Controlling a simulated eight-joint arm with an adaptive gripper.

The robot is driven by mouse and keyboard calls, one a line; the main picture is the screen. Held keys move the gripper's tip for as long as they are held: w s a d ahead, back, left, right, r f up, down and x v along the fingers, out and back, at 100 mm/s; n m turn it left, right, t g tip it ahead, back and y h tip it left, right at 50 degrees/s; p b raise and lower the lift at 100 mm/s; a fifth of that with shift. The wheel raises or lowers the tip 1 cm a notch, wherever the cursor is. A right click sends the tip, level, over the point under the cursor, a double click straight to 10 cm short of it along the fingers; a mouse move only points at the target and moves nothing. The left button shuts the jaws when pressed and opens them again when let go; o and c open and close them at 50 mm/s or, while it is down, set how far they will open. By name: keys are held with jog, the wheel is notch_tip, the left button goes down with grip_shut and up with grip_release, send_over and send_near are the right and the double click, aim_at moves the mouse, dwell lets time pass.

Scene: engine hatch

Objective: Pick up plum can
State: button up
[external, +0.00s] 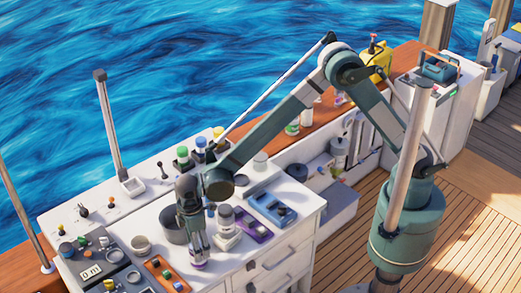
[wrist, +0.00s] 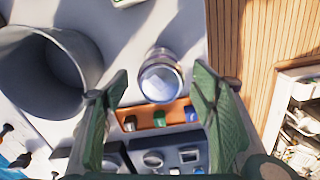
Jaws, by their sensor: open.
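A small round can with a pale, shiny top, which I take to be the plum can (wrist: 162,82), stands on the white counter in the wrist view. In the external view a purple band of it (external: 199,266) shows just below my fingertips, and the rest is hidden by the gripper. My gripper (external: 197,256) points down over the can. In the wrist view my gripper (wrist: 160,92) is open, with one green finger on each side of the can in the picture. I cannot tell whether the fingertips reach down around it.
A large grey pot (wrist: 42,75) stands close by on the left in the wrist view. The wooden deck (wrist: 240,35) lies past the counter edge on the right.

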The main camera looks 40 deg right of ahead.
jog(key=shift+f, duration=0.1)
jog(key=shift+f, duration=1.2)
jog(key=shift+d+f+p, duration=0.1)
jog(key=shift+f+p, duration=0.3)
jog(key=shift+f, duration=2.2)
jog(key=c, duration=1.2)
jog(key=shift+r, duration=0.15)
jog(key=shift+r+b, duration=0.35)
jog(key=shift+r, duration=4.55)
